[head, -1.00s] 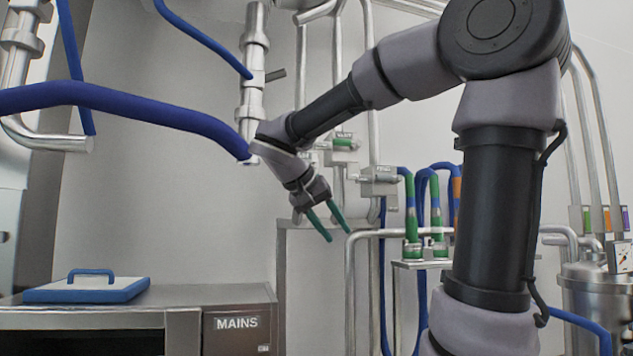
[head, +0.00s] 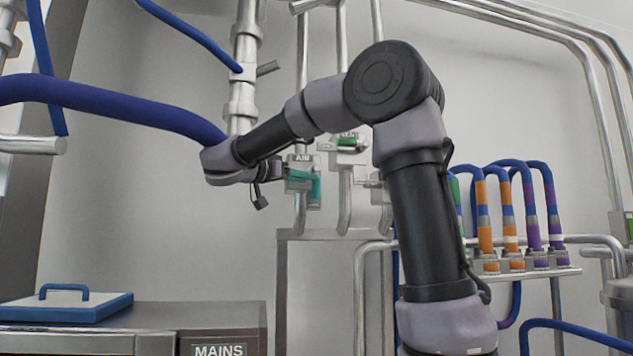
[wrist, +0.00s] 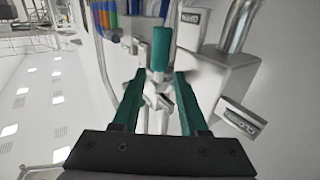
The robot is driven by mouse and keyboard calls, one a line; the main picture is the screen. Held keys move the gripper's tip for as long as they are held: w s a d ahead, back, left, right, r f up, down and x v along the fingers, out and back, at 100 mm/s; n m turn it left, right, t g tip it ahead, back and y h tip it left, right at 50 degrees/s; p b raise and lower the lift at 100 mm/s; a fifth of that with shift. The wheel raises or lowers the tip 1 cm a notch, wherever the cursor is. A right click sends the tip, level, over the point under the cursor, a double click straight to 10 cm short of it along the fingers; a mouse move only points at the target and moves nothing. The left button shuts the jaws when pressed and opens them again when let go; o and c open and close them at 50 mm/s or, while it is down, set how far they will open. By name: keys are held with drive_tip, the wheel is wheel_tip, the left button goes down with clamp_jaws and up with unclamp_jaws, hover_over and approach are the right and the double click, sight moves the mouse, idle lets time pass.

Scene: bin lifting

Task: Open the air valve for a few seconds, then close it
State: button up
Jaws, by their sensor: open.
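The air valve shows in the head view under an AIR label (head: 302,158), on a vertical steel pipe, partly covered by my fingers. My gripper (head: 303,184) is level with it, its teal fingers pointing right. In the wrist view, the valve's green handle (wrist: 160,48) and pale hub stand between and just beyond the two spread fingertips of my gripper (wrist: 162,75). The handle lines up with the gap. I cannot tell whether either finger touches it. Small label plates (wrist: 241,119) sit on both sides of the valve; one appears to read CLOSE.
Another valve with a green handle (head: 348,141) is just right of the air valve. A thick blue hose (head: 110,108) runs at left near my wrist. Coloured hoses (head: 510,215) stand at right. A MAINS cabinet (head: 225,325) with a blue-edged lid (head: 68,307) is below.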

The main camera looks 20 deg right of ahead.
drive_tip(key=x, duration=0.5)
clamp_jaws()
idle(1.4)
